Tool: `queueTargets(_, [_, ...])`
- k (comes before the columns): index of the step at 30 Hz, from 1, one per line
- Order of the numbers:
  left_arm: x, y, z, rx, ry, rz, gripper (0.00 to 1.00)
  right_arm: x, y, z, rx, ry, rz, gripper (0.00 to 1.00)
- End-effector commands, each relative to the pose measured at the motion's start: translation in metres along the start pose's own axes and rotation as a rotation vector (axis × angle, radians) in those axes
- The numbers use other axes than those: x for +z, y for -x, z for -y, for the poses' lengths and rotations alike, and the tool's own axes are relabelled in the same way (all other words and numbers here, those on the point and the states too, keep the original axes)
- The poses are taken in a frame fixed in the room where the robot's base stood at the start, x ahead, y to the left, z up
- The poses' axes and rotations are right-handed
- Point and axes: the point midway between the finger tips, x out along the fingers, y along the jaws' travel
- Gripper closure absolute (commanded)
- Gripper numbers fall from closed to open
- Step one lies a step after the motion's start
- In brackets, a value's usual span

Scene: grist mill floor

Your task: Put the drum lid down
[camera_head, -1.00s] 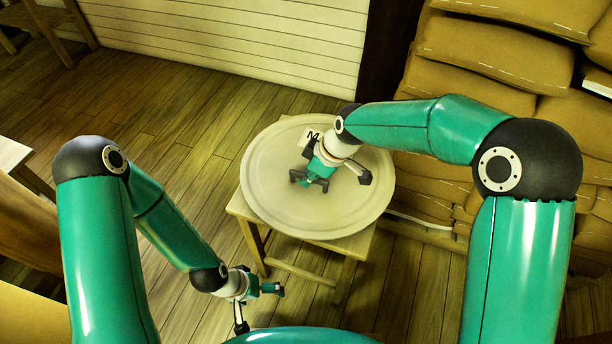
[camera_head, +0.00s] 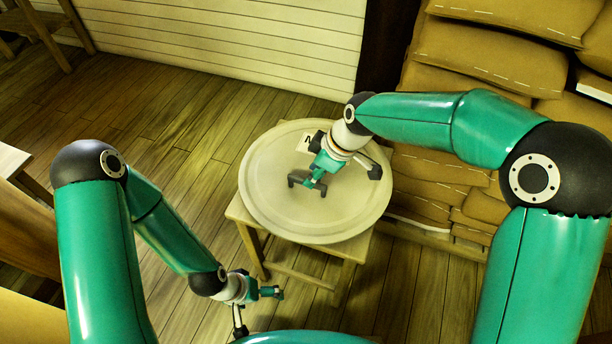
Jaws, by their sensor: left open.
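The drum lid (camera_head: 270,205) is a large, pale, round disc with a raised rim and a dark bracket handle (camera_head: 297,177) near its middle. It lies roughly level over a small wooden stool (camera_head: 240,213) and covers most of its top. I cannot tell whether its underside touches the stool all around. My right gripper (camera_head: 316,182) reaches down from the upper right and its fingers are at the handle, shut on it; they partly hide the handle. My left gripper (camera_head: 258,305) is open and empty, low in front of the stool on the left.
Stacked sacks (camera_head: 490,60) stand close on the right. A pale plank wall (camera_head: 230,40) is at the back. The wooden floor (camera_head: 170,130) left of the stool is clear.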

Motion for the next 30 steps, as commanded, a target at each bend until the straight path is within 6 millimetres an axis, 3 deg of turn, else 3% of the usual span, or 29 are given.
queueTargets(1, [0.0, 0.003, -0.001, 0.0, 0.0, 0.0, 0.0, -0.001, 0.014, -0.001, 0.003, -0.001, -0.002, 0.63])
queueTargets(6, [0.0, 0.007, -0.003, 0.0, 0.0, 0.0, 0.0, -0.001, 0.046, 0.0, 0.002, -0.001, -0.001, 0.63])
queueTargets(12, [0.0, 0.01, -0.004, 0.0, 0.0, 0.0, 0.0, -0.001, 0.068, 0.0, 0.001, 0.0, 0.0, 0.63])
queueTargets(30, [0.0, 0.01, -0.004, 0.0, 0.0, 0.0, 0.0, 0.0, 0.072, 0.0, -0.001, 0.001, 0.0, 0.63])
